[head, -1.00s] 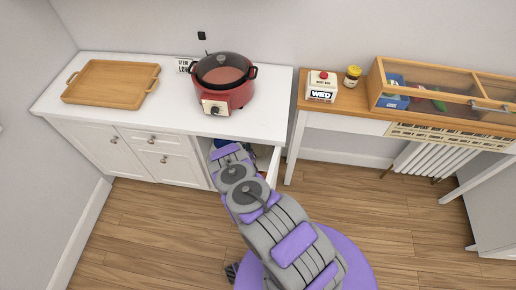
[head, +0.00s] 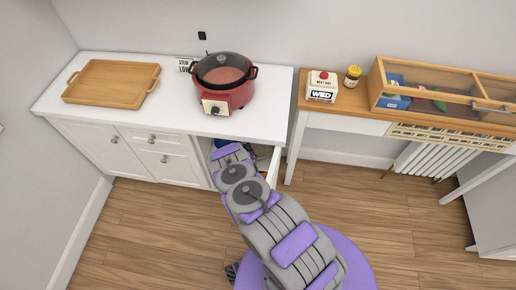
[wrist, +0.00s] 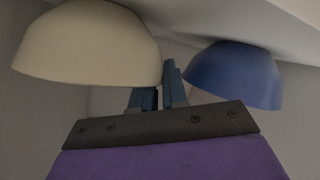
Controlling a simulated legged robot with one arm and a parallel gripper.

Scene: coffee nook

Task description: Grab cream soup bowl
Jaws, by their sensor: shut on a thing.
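The cream soup bowl (wrist: 85,45) fills the upper left of the wrist view, its wide rim toward the bottom of the picture. My gripper (wrist: 160,88) is shut on the right side of its rim, with a blue-grey finger on each side of the edge. A blue bowl (wrist: 235,75) lies to the right, apart from the fingers.
A red slow cooker (head: 226,85) and a wooden tray (head: 112,80) stand on the counter (head: 170,112) above. To the right, a wooden table (head: 345,103) holds a small white box (head: 322,88), a jar (head: 352,76) and a glass-topped case (head: 445,90).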

